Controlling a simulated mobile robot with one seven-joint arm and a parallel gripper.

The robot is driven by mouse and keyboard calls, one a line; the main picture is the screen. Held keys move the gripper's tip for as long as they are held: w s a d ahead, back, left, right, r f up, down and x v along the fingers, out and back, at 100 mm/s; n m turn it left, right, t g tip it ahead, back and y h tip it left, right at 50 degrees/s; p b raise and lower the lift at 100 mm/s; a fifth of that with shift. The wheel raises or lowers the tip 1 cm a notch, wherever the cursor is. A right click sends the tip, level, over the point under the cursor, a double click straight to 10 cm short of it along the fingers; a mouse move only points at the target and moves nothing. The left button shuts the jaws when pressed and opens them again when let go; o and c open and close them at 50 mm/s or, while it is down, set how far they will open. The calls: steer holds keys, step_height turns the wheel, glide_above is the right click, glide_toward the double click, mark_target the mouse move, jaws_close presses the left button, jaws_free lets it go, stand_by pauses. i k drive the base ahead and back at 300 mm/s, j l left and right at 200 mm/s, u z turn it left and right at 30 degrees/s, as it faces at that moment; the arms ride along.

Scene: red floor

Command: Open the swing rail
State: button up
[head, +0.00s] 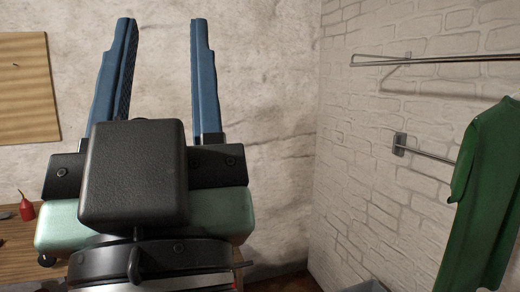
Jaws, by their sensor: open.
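My gripper (160,22) is large in the left half of the head view, with its two blue fingers pointing up and spread wide apart. Nothing shows between the fingers. Two metal rails show on the white brick wall at the right. The upper rail (450,59) has a narrow looped left end and runs out of the picture at the right. The lower rail (432,156) starts from a small wall plate (400,144) and passes behind a green shirt (490,185). I cannot tell which one is the swing rail. My gripper is far left of both rails, touching neither.
A wooden board (25,90) is on the plaster wall at the far left. Bare wall lies between my gripper and the rails.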

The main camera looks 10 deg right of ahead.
mark_target(395, 138)
steer(key=i+j+u, duration=0.3)
steer(key=i+u, duration=0.35)
steer(key=i, duration=0.15)
steer(key=i+l+z, duration=0.15)
steer(key=i+z, duration=0.8)
steer(key=i+j+z, duration=0.3)
steer(key=i+z, duration=0.15)
steer(key=i+l+z, duration=0.15)
steer(key=i+z, duration=0.65)
steer(key=i+j+z, duration=0.1)
steer(key=i+z, duration=0.3)
steer(key=i+j+z, duration=0.25)
steer(key=z, duration=0.2)
steer(key=i, duration=0.1)
